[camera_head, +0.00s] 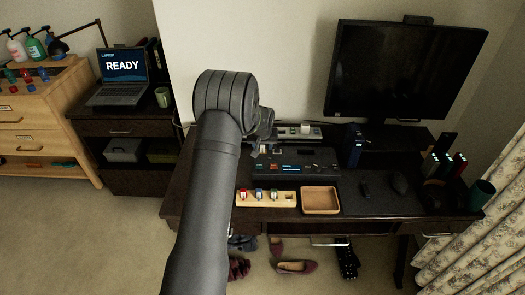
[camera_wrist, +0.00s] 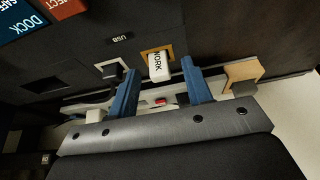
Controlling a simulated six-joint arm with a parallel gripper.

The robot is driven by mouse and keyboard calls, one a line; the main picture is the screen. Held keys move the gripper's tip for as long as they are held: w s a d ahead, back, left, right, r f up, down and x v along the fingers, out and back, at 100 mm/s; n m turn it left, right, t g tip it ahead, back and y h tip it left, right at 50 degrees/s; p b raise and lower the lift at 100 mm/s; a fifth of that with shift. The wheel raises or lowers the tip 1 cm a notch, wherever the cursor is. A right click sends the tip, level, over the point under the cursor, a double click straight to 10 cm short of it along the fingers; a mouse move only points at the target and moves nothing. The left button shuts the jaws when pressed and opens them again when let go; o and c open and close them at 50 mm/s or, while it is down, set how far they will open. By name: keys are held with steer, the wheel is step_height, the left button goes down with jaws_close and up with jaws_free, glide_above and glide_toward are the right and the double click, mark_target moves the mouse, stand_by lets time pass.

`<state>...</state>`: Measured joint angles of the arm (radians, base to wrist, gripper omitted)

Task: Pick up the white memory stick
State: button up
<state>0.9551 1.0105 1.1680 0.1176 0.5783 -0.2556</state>
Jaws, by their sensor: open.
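The white memory stick (camera_wrist: 158,68), with dark lettering that reads like "WORK", shows in the wrist view. It stands out from a slot with a tan frame on a dark panel. My gripper (camera_wrist: 160,68) is open, with one blue finger to the left of the stick and the other to its right. Small gaps show on both sides, so the stick does not look gripped. In the head view my arm hides most of the gripper, over the back of the dark dock (camera_head: 300,166); I cannot pick out the stick there for certain.
In the wrist view a black plug (camera_wrist: 112,71) sits close beside the left finger, and a tan bracket (camera_wrist: 243,72) is right of the right finger. In the head view a wooden stick holder (camera_head: 265,204), wooden tray (camera_head: 320,209) and monitor (camera_head: 402,70) stand on the desk.

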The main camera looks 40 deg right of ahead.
steer(key=shift+c, duration=0.3)
jaws_close()
steer(key=shift+r, duration=0.1)
